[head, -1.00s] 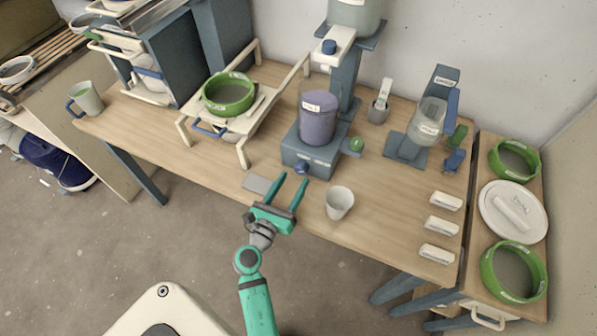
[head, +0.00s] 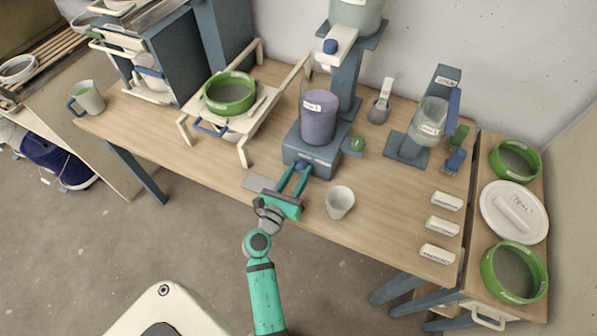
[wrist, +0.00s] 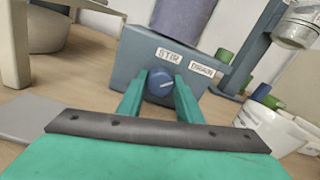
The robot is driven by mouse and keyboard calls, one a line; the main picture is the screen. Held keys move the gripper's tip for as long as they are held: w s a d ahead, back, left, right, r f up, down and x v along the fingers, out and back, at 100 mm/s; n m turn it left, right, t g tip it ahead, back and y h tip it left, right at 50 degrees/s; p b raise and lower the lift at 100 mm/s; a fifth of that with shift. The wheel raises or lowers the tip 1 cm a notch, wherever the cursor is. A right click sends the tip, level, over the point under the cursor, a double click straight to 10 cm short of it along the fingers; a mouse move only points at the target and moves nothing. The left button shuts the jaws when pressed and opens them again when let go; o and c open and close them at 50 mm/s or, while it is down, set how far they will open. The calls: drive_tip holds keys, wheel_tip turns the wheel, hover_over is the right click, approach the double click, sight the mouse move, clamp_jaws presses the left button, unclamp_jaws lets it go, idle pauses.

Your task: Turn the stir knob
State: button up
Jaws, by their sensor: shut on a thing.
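The stir knob (wrist: 159,83) is a round blue knob with a pale line on its face, on the front of a blue-grey base under a "STIR" label (wrist: 168,54). In the head view the knob (head: 301,166) shows between my fingertips. My green gripper (head: 294,176) is shut on the knob, one finger on each side. The wrist view shows the gripper's fingers (wrist: 160,90) flanking it. The pale line on the knob is tilted. A purple bucket (head: 318,118) stands on the base (head: 312,160).
A white cup (head: 340,203) stands just right of my gripper, near the table's front edge. A grey flat plate (head: 257,182) lies left of it. A green knob (head: 356,145) is on the base's right side. A cream stand (head: 243,152) is further left.

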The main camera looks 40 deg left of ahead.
drive_tip(key=shift+m, duration=0.3)
drive_tip(key=m, duration=0.3)
drive_tip(key=shift+m, duration=2)
drive_tip(key=shift+d, duration=0.1)
drive_tip(key=o, duration=1)
drive_tip(key=shift+o, duration=0.2)
drive_tip(key=v, duration=1.1)
drive_tip(key=shift+r, duration=0.1)
drive_tip(key=shift+w, duration=0.1)
